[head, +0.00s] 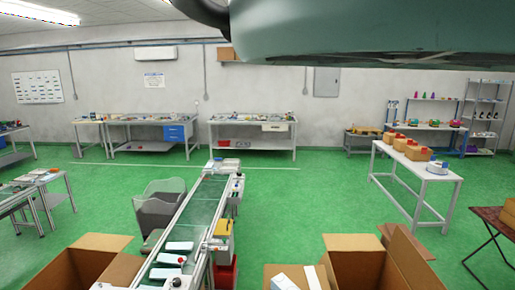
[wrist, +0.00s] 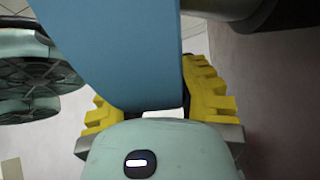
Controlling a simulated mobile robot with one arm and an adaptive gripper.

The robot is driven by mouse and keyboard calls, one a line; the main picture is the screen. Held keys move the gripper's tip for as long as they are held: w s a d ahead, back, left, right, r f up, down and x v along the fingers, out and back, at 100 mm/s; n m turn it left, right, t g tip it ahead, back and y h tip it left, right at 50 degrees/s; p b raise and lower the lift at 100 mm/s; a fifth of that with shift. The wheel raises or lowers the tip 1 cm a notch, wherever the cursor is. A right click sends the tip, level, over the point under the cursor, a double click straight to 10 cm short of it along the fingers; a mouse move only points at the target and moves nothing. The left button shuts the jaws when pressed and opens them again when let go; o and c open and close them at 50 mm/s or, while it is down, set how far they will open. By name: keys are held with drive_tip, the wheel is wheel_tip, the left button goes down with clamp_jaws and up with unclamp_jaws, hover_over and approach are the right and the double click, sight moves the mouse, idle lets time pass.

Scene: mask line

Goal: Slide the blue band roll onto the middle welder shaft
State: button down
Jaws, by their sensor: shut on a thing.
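The blue band roll (wrist: 112,45) fills the upper middle of the wrist view, close to the camera. My gripper (wrist: 155,106) has its yellow ridged fingers on both sides of the roll's lower end and is shut on it. The roll's far side and most of its outline are out of view. In the head view neither my gripper nor the held roll shows. I cannot make out the middle welder shaft in either view.
A conveyor (head: 216,190) with white packs runs away from me in the head view. An open cardboard box (head: 365,262) stands at front right. A grey table (head: 407,172) with brown boxes stands at right. Green floor is clear between conveyor and table.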

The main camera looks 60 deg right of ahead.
drive_tip(key=shift+w+a+f+b, duration=0.25)
drive_tip(key=shift+w+a+b, duration=0.2)
drive_tip(key=shift+w+b, duration=0.45)
drive_tip(key=shift+w+a+f+b, duration=0.2)
drive_tip(key=shift+w+a+b, duration=0.3)
drive_tip(key=shift+b, duration=0.75)
drive_tip(key=shift+w+a+f+b, duration=0.25)
drive_tip(key=shift+w+a+b, duration=0.15)
drive_tip(key=shift+w+b, duration=0.5)
drive_tip(key=shift+s, duration=0.1)
drive_tip(key=c, duration=0.7)
unclamp_jaws()
drive_tip(key=shift+c, duration=0.2)
